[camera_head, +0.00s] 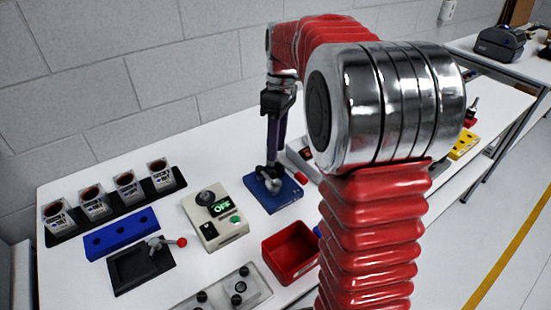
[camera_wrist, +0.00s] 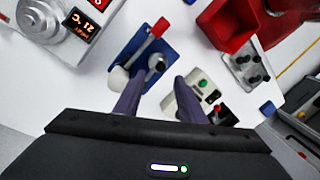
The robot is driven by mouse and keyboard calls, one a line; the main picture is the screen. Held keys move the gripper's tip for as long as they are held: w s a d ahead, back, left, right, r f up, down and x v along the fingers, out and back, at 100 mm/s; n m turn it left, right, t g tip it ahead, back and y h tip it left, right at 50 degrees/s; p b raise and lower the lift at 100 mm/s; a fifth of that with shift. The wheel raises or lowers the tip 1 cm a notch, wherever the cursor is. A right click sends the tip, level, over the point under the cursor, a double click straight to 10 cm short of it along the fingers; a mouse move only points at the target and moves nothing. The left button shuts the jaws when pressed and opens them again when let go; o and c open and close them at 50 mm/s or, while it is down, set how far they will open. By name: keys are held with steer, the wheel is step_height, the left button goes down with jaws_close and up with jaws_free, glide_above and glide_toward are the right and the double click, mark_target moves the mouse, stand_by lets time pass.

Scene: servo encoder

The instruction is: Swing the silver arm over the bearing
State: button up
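A blue plate (camera_head: 284,198) lies on the white table below my gripper (camera_head: 273,163); it also shows in the wrist view (camera_wrist: 138,47). A silver arm (camera_wrist: 143,44) with a red grip (camera_wrist: 160,27) lies across the plate in the wrist view, its red end pointing away from my fingers. A round silver part (camera_wrist: 156,63) stands on the plate; I cannot tell whether it is the bearing. A pale silver part (camera_wrist: 118,78) shows beside my left finger. My gripper (camera_wrist: 158,84) is open, its purple fingers apart with nothing clearly between them, over the plate's near edge.
A beige control box (camera_head: 220,232) reading OFF stands left of the plate, and a red bin (camera_head: 291,253) in front. A silver lever with a red knob (camera_head: 181,242) sits on a black fixture. A device with an orange display (camera_wrist: 82,23) stands beside the plate.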

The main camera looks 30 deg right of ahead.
step_height(320, 180, up, 6)
steer(key=shift+w+d+r, duration=0.2)
steer(key=shift+w+d, duration=0.15)
steer(key=shift+d, duration=0.1)
steer(key=shift+w, duration=0.1)
stand_by(0.3)
step_height(320, 180, down, 5)
steer(key=s+a+m+t+h, duration=0.1)
steer(key=s+m+t, duration=0.15)
steer(key=m, duration=0.45)
steer(key=s+a+t, duration=0.2)
steer(key=s+a, duration=0.4)
steer(key=s, duration=0.3)
steer(key=s+a+m+t, duration=0.1)
steer(key=s+a+t, duration=0.1)
steer(key=s+a, duration=0.4)
steer(key=s, duration=0.3)
steer(key=shift+s+a+m+t+h, duration=0.15)
steer(key=shift+s+m+t+h, duration=0.15)
steer(key=shift+s+t, duration=0.1)
